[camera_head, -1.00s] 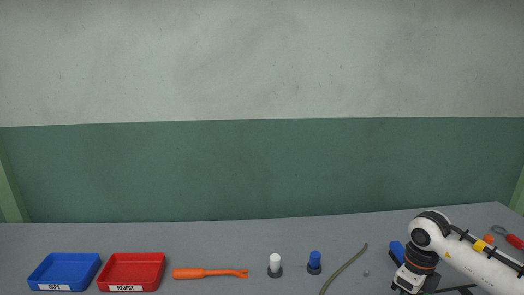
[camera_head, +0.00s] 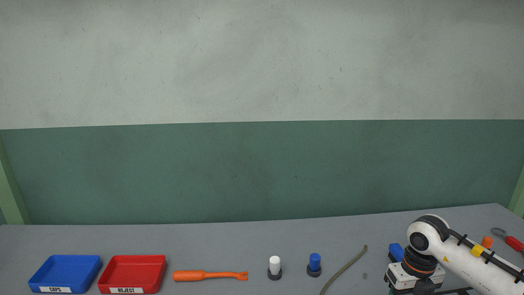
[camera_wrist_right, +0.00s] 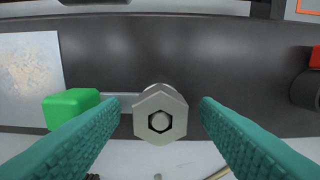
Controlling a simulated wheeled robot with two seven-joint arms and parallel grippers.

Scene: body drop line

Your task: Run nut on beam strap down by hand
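In the right wrist view a grey hex nut (camera_wrist_right: 173,104) faces the camera, with a round stud end (camera_wrist_right: 158,121) in its hole. It stands in front of a dark beam or strap (camera_wrist_right: 240,60). My right gripper (camera_wrist_right: 159,102) has its teal ribbed fingers on either side of the nut, with a visible gap on each side. The fingers are apart and hold nothing. In the head view my right arm reaches in from the lower right, and its fingers are hidden or out of frame. My left gripper is not in view.
A green block (camera_wrist_right: 70,104) sits left of the nut. On the bench are a blue tray (camera_head: 94,265), a red tray (camera_head: 160,266), an orange tool (camera_head: 205,275), a white-capped piece (camera_head: 274,264), a blue-capped piece (camera_head: 315,262) and a bent rod (camera_head: 345,269).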

